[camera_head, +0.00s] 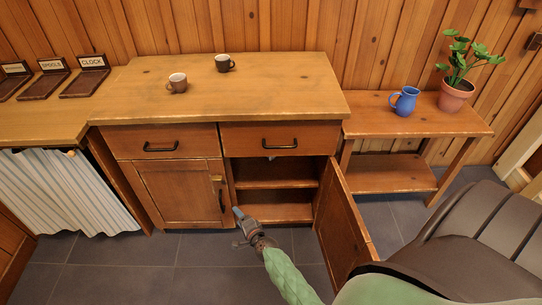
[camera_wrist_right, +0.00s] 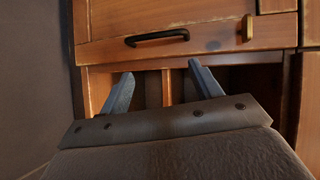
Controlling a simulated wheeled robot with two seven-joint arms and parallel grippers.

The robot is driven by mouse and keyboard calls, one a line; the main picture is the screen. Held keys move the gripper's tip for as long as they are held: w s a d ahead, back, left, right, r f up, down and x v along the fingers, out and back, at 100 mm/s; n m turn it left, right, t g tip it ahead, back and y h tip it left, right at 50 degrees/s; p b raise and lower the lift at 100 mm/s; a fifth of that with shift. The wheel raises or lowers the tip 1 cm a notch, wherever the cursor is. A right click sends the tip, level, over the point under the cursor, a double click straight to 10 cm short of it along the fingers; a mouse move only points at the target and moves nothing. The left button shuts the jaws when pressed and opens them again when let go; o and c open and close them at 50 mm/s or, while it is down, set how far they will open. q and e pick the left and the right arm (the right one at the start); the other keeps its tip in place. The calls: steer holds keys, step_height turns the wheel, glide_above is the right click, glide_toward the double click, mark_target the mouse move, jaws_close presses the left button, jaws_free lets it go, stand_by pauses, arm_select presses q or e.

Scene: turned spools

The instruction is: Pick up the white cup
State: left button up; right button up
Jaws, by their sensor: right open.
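No plainly white cup shows in either view. A pinkish-brown cup (camera_head: 177,84) and a dark cup with a pale inside (camera_head: 223,64) stand upright on the wooden cabinet top. A small whitish bit (camera_head: 271,157) shows under the right drawer inside the open cabinet; I cannot tell what it is. My right gripper (camera_head: 240,226) is low in front of the open cabinet, well below the cups. In the right wrist view its two fingers (camera_wrist_right: 161,72) are apart with nothing between them, facing the cabinet opening. My left gripper is not in view.
The cabinet's right door (camera_head: 345,228) stands open toward me, beside my right arm. The shelf (camera_head: 275,174) looks bare where visible. A low bench (camera_head: 440,118) carries a blue jug (camera_head: 404,102) and a potted plant (camera_head: 456,94). Name stands (camera_head: 86,76) sit at far left.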

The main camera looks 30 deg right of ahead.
mark_target(270, 166)
steer(key=w+d+r+m+h, duration=0.1)
steer(key=w+d+m+h, duration=0.2)
steer(key=d+m, duration=0.3)
steer(key=w+d+r+m+g+h, duration=0.1)
steer(key=w+d+m+h, duration=0.1)
steer(key=w+d+m, duration=0.3)
steer(key=w+d+r+m+h, duration=0.2)
steer(key=w+d+m+h, duration=0.1)
steer(key=d+m, duration=0.5)
steer(key=shift+w+d+g+h, duration=0.1)
steer(key=shift+w+g+h, duration=0.25)
steer(key=shift+w, duration=0.25)
steer(key=d+m+g, duration=0.1)
steer(key=m, duration=0.1)
steer(key=w+d+m, duration=0.1)
steer(key=m, duration=0.1)
steer(key=w+d+f+m+g, duration=0.1)
steer(key=d+m, duration=0.1)
steer(key=shift+w+g+h, duration=0.1)
steer(key=shift+g+h, duration=0.25)
steer(key=shift+w+d+f+m, duration=0.35)
steer(key=shift+m, duration=0.45)
steer(key=shift+g, duration=0.3)
steer(key=b+x, duration=0.2)
steer(key=x, duration=0.4)
steer(key=shift+w+f, duration=0.1)
steer(key=shift+w, duration=0.1)
steer(key=shift+w+d+f, duration=0.1)
steer(key=shift+w+d, duration=0.2)
steer(key=shift+w, duration=0.1)
